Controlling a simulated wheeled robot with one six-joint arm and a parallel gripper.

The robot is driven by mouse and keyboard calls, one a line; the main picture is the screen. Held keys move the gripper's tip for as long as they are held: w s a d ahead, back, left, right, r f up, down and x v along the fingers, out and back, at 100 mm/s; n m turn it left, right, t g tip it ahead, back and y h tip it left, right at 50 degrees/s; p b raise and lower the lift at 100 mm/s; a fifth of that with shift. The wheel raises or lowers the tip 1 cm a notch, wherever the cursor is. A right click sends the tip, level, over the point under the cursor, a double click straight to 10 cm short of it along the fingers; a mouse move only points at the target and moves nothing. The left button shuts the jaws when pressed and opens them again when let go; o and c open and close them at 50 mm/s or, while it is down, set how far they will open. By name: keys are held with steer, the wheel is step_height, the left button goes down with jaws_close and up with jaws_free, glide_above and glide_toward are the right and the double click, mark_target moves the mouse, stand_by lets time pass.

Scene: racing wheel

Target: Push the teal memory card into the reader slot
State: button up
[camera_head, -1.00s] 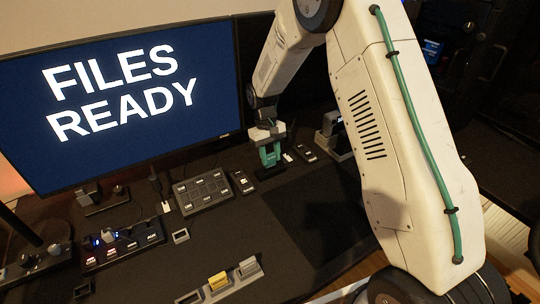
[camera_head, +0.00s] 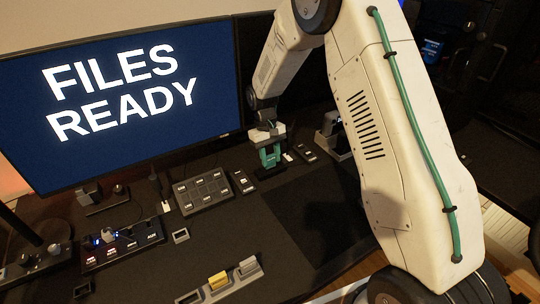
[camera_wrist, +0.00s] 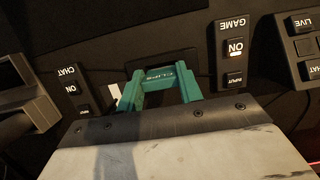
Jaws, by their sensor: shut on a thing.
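My gripper (camera_head: 270,158) has teal fingers and points down at the back of the desk, right of the monitor. In the wrist view my gripper (camera_wrist: 160,74) is shut on the teal memory card (camera_wrist: 159,79), and only a narrow lettered edge of the card shows between the fingertips. The black reader (camera_wrist: 188,60) lies just beyond and around the fingertips. Its slot is hidden, and I cannot tell how deep the card sits.
The monitor (camera_head: 120,95) reads "FILES READY". A GAME switch panel (camera_wrist: 234,55) stands close right of the fingers and a CHAT panel (camera_wrist: 75,90) to the left. A button pad (camera_head: 203,191) and a card rack (camera_head: 220,281) are on the desk. The dark mat (camera_head: 310,220) is clear.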

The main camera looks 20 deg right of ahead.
mark_target(270, 155)
steer(key=shift+f, duration=1.05)
steer(key=o, duration=1)
steer(key=shift+o, duration=0.2)
steer(key=v, duration=0.7)
steer(key=shift+r, duration=0.35)
steer(key=s+d+r+t, duration=0.1)
steer(key=s+r, duration=0.6)
steer(key=s, duration=0.6)
steer(key=s+d+r+m+t, duration=0.1)
steer(key=s+r, duration=0.7)
steer(key=s, duration=0.5)
steer(key=s+d+r+m+t, duration=0.1)
steer(key=s+r+t, duration=0.1)
steer(key=s+r, duration=0.5)
steer(key=s, duration=0.6)
steer(key=shift+s+r+y, duration=0.25)
steer(key=shift+r+y, duration=0.05)
